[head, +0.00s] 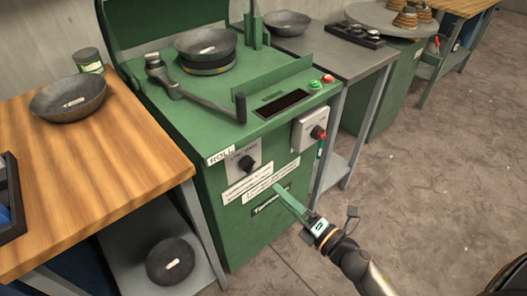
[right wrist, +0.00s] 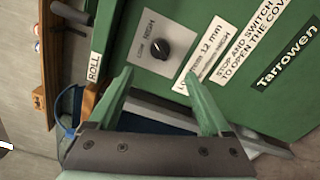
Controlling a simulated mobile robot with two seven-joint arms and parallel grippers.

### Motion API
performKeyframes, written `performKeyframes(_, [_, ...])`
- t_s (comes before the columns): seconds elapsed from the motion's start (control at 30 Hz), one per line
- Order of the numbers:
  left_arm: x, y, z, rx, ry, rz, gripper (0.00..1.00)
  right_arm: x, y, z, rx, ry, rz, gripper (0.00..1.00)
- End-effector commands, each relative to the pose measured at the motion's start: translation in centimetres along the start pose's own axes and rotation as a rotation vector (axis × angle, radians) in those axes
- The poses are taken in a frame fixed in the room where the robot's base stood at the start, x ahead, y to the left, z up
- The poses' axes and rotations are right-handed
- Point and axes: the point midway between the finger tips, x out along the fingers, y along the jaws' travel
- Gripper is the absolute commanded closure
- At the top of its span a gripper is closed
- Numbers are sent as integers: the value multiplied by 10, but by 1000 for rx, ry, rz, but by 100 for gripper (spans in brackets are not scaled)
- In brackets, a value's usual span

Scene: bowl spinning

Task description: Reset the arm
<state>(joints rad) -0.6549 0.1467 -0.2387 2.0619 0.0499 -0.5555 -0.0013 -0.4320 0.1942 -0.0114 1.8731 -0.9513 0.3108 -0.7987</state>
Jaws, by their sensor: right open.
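My right gripper (head: 291,203) is in front of the lower front panel of the green machine (head: 240,225) in the head view. In the right wrist view its two green fingers (right wrist: 165,98) are spread apart with nothing between them. The machine's black knob on a grey plate (right wrist: 160,48) lies beyond the fingertips in that view. The same knob (head: 246,163) shows above and left of the gripper in the head view. Whether the fingers touch the panel is hard to tell. My left gripper is in neither view.
A dark bowl (head: 208,43) sits on top of the machine beside a lever (head: 195,92). Another bowl (head: 69,98) and a green can (head: 88,60) stand on the wooden table (head: 95,165). A grey table (head: 335,62) adjoins the machine. Open floor (head: 440,170) lies at the right.

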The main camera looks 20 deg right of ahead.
Motion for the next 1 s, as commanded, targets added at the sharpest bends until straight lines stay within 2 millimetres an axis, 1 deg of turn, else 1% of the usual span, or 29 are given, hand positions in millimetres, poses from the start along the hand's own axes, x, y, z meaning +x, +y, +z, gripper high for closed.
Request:
performKeyframes(0.17, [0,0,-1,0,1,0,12,0,0,0,18,-5,-4,17])
performKeyframes(0.23, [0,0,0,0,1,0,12,-2,-2,0,90,-27,-18,17])
performKeyframes(0.27, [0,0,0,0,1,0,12,-3,-4,0,145,-42,-29,17])
performKeyframes(0.33, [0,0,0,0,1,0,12,-8,-11,0,326,-96,-69,17])
performKeyframes(0.37, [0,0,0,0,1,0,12,-12,-16,-2,429,-125,-92,17])
performKeyframes(0.43, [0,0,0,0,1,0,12,-22,-31,-10,700,-199,-163,17])
performKeyframes(0.47, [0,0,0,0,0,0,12,-27,-38,-16,824,-233,-199,17])
performKeyframes(0.5, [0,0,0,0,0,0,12,-34,-48,-26,984,-275,-249,17])
performKeyframes(0.57, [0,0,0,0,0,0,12,-46,-62,-44,1208,-336,-329,17])
performKeyframes(0.6, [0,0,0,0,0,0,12,-55,-69,-58,1349,-375,-386,17])
performKeyframes(0.67, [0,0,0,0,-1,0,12,-68,-78,-82,1545,-431,-475,17])
performKeyframes(0.7, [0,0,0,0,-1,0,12,-77,-82,-99,1670,-468,-538,17])
performKeyframes(0.77, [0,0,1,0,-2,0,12,-92,-85,-127,1850,-525,-640,17])
performKeyframes(0.8, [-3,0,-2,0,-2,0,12,-100,-81,-142,1946,-556,-700,17])
performKeyframes(0.83, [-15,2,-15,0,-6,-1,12,-98,-66,-130,1923,-556,-681,17])
performKeyframes(1.0, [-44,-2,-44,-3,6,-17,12,-103,-35,-111,1913,-575,-663,17])
